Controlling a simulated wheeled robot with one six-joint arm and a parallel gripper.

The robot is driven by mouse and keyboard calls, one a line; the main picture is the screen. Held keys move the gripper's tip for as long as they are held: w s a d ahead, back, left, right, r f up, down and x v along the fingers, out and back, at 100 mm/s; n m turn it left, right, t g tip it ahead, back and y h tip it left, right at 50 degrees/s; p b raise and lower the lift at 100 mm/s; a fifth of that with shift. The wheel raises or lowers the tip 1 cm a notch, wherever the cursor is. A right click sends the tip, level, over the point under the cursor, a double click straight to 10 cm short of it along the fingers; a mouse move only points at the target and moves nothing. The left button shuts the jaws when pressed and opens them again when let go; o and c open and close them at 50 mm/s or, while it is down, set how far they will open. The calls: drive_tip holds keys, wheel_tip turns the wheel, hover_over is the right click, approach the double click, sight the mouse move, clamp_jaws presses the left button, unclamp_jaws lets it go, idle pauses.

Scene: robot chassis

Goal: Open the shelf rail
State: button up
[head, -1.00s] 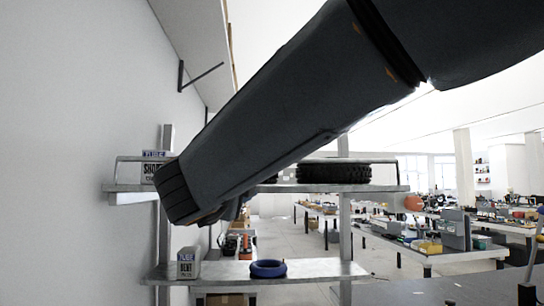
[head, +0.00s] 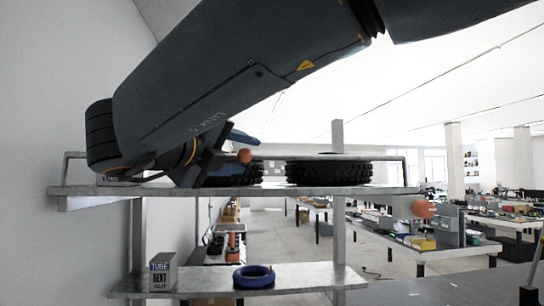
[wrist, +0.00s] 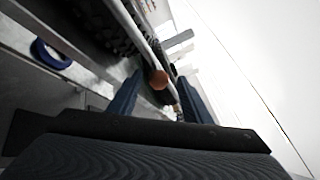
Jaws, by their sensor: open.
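The shelf rail (head: 345,155) is a thin grey bar along the front of the upper shelf (head: 375,190), standing upright above its edge. An orange-brown ball knob (head: 245,156) sits on the rail near its middle; it also shows in the wrist view (wrist: 159,80). My gripper (head: 238,157) is open beside the knob, coming from the left. In the wrist view its two blue fingers (wrist: 160,84) lie either side of the knob, which appears at or just beyond the fingertips. Contact cannot be told. My arm hides the rail's left part.
Black tyres (head: 328,171) lie behind the rail. The lower shelf (head: 320,278) holds a tube box (head: 162,272) and a blue ring (head: 254,276). A second orange ball (head: 423,208) is off the shelf's right end. A white wall is close on the left.

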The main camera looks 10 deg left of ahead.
sight(254, 156)
drive_tip(key=shift+p+x, duration=1.15)
drive_tip(key=shift+x, duration=1.75)
drive_tip(key=shift+w+a, duration=0.1)
drive_tip(key=shift+a, duration=0.1)
clamp_jaws()
